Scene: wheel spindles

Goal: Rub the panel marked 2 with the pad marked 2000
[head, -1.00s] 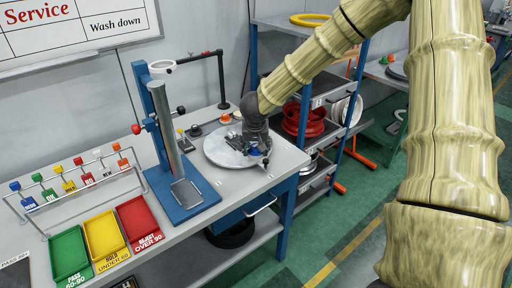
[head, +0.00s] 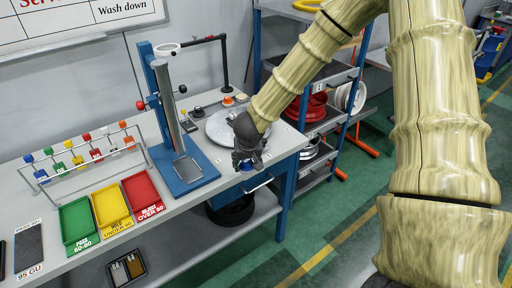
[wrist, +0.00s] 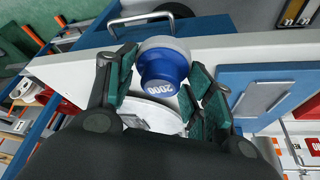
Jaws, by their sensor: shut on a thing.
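My gripper (head: 247,164) is shut on the blue pad marked 2000 (wrist: 163,66). The pad has a blue grip with the number facing the wrist camera and a wider grey-white rim. It sits between the green-lined fingers, near the bench's front edge. In the head view only a bit of its blue shows below my gripper. A round grey disc (head: 222,124) lies on the bench behind my gripper, partly covered by it; it also shows below the pad in the wrist view (wrist: 160,115). I cannot make out a panel marked 2 for certain.
A blue stand (head: 190,172) with a tilted grey tube is left of the disc. Green (head: 78,226), yellow (head: 111,208) and red (head: 141,193) trays lie further left, below a rack of coloured blocks. A blue shelf with wheels stands right. A small tray (head: 127,268) is low down.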

